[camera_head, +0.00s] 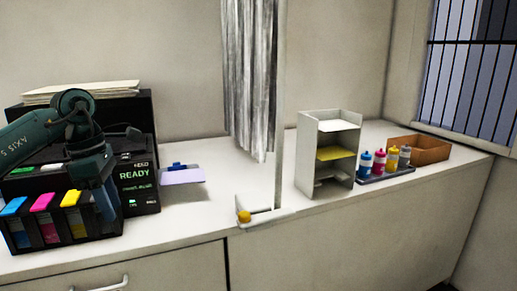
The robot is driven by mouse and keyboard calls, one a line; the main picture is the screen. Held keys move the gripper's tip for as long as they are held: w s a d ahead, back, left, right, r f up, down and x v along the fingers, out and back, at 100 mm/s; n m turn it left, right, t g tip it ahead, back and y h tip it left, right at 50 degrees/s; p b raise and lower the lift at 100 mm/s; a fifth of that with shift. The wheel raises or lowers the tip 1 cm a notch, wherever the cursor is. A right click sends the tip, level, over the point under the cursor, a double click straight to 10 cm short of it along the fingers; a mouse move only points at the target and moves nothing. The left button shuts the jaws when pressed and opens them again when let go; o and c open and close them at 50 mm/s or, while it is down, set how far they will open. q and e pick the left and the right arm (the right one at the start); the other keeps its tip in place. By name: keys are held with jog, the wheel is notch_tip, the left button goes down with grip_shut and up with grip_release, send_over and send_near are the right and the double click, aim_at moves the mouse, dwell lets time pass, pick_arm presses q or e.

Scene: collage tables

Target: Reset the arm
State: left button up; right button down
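My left arm, dark green, comes in from the left and bends down in front of the black printer (145,150). My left gripper (106,206) points down at its end, beside the colour cartridges at the printer's front. Its fingers are dark against the black housing, and I cannot see a gap between them or whether they touch anything. My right gripper is out of view.
The printer has cyan, magenta and yellow cartridges (43,203) and a screen reading READY (134,174). A lilac sheet (182,177) is beside it. A shelf unit (308,160), several bottles (379,162) and a brown box (428,152) stand right. A post and grey curtain (250,80) divide the counter.

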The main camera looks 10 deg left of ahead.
pick_arm(q)
jog(key=s+d+f+n+t+h, duration=0.15)
jog(key=d+f+n+h, duration=0.35)
jog(key=d, duration=0.6)
jog(key=s+d+f+n+t+h, duration=0.1)
jog(key=d+f+n+t+h, duration=0.2)
jog(key=d+h, duration=0.6)
jog(key=s+d+f+n+h, duration=0.1)
jog(key=d+f+n+h, duration=0.35)
jog(key=d, duration=0.85)
jog(key=a+f+n+t+y, duration=0.3)
jog(key=f+n+t+y, duration=0.25)
jog(key=n, duration=0.55)
jog(key=a+f+n+t+y, duration=0.4)
jog(key=f+n+t+y, duration=0.15)
jog(key=n, duration=0.65)
jog(key=s+a+f+n+g+y, duration=0.3)
jog(key=s+f+n, duration=0.2)
jog(key=s+f, duration=0.3)
jog(key=s+a+f+n+g+y, duration=0.3)
jog(key=s+f+n, duration=0.2)
jog(key=s+f, duration=0.3)
jog(key=shift+a+f+n, duration=0.25)
jog(key=shift+f+n, duration=0.1)
jog(key=shift+f, duration=0.45)
